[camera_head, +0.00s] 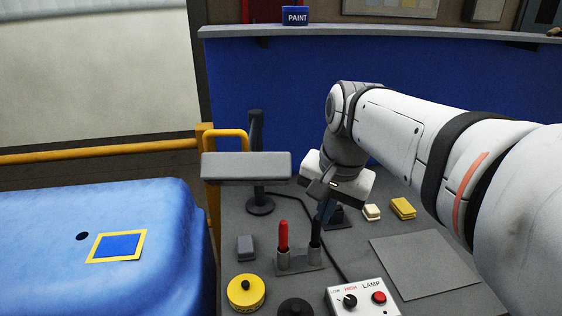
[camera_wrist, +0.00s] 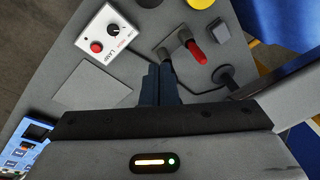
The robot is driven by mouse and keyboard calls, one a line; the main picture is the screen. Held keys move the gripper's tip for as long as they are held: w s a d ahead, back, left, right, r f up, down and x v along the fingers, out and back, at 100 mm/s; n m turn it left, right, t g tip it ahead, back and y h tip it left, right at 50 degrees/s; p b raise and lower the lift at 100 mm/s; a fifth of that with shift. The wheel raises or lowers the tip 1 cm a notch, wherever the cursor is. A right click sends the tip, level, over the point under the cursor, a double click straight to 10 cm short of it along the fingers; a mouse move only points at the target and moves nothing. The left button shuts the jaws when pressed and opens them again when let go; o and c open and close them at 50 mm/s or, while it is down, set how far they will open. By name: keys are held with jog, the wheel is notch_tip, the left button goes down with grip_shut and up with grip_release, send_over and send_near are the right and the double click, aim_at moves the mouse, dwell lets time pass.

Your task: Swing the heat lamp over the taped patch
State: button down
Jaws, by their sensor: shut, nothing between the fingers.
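The heat lamp's grey rectangular head (camera_head: 246,166) is on a dark post with a round base (camera_head: 260,206) on the grey bench. The base also shows in the wrist view (camera_wrist: 224,75). The taped patch (camera_head: 117,246) is a blue square framed in yellow tape on a blue panel (camera_head: 60,215), left of the lamp. The lamp head stands to the right of the patch, not above it. My gripper (camera_head: 320,212) is to the right of the lamp, over the bench and apart from the lamp. Its dark fingers (camera_wrist: 160,82) are shut and empty in the wrist view.
A red-handled tool (camera_head: 283,236) stands in a holder near my gripper. The lamp control box (camera_head: 362,299) and a yellow round object (camera_head: 246,292) are at the front. A yellow loop (camera_head: 230,133) is behind the lamp head. A grey plate (camera_head: 425,265) lies on the right.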

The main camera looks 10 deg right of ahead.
jog(key=w+d+r+m+g+y+b, duration=0.25)
jog(key=w+d+r+m, duration=0.25)
jog(key=w+r+m, duration=0.6)
jog(key=w+a+f+m, duration=0.1)
jog(key=a+f, duration=0.5)
jog(key=f, duration=0.4)
jog(key=shift+a+f+m+t, duration=0.2)
jog(key=shift+a+m+t, duration=0.1)
jog(key=shift+a+t, duration=0.05)
jog(key=shift+h, duration=0.25)
